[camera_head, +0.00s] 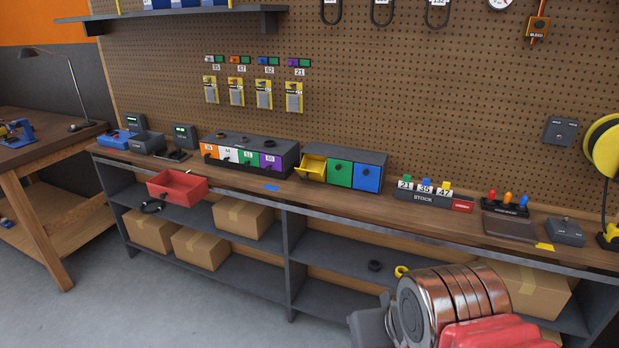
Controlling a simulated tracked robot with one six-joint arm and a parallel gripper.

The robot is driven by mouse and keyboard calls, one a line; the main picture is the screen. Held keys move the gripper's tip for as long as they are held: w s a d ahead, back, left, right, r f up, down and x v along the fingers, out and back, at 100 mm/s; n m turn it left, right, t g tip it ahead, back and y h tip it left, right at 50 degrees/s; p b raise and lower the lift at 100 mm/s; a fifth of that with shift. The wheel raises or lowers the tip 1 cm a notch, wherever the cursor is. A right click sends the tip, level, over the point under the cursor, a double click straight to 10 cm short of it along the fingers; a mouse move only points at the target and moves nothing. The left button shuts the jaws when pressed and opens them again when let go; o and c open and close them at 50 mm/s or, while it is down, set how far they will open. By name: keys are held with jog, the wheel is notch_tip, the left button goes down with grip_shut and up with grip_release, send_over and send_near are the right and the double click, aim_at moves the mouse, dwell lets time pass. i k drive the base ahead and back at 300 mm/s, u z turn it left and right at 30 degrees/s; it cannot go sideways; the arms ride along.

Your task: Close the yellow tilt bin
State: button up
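The yellow tilt bin (311,169) is the leftmost of three bins in a dark grey cabinet (350,153) on the workbench. It is tilted forward and open, with its front leaning out and its hollow inside showing. The green bin (340,173) and the blue bin (367,178) beside it are closed flush. Part of my arm, with copper rings and a red section, shows at the lower right, well in front of the bench and apart from the bin. I cannot make out my gripper's fingers.
Left of the cabinet stands a grey unit (250,143) with several coloured labelled drawers. A red open drawer or tray (177,185) juts out at the bench's front edge. A stock rack (431,193) stands to the right. The benchtop (300,190) just before the bins is mostly clear.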

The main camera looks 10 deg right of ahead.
aim_at(312, 168)
jog(key=i, duration=1)
jog(key=u, duration=1.8)
jog(key=k, duration=0.2)
jog(key=u, duration=0.5)
